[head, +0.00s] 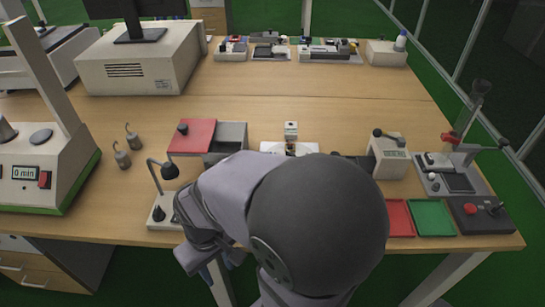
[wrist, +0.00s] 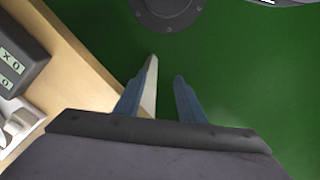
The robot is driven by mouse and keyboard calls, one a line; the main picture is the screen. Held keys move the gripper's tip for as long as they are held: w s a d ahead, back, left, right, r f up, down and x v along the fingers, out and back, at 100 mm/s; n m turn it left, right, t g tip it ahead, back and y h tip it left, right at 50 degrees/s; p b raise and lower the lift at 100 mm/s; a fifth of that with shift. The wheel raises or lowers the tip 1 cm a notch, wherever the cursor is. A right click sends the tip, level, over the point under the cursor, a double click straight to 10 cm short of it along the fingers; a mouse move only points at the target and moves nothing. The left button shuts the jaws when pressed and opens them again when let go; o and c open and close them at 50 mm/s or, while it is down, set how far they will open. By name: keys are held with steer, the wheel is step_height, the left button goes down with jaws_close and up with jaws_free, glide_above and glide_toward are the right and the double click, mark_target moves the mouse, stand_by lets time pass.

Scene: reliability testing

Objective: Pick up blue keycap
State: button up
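I cannot make out a blue keycap in either view. My large grey arm hides part of the table's front middle in the head view. My gripper (wrist: 164,78) shows in the wrist view with two blue fingers apart and nothing between them. In the head view my gripper (head: 222,272) hangs at the table's front edge, below my arm, partly hidden. Under the fingers in the wrist view is green floor.
The wooden table (head: 225,105) is clear behind the middle. A red-lidded grey box (head: 192,136), a small lamp (head: 169,172), a red tray (head: 399,218) and a green tray (head: 432,218) stand near the front.

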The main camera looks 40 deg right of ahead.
stand_by(0.4)
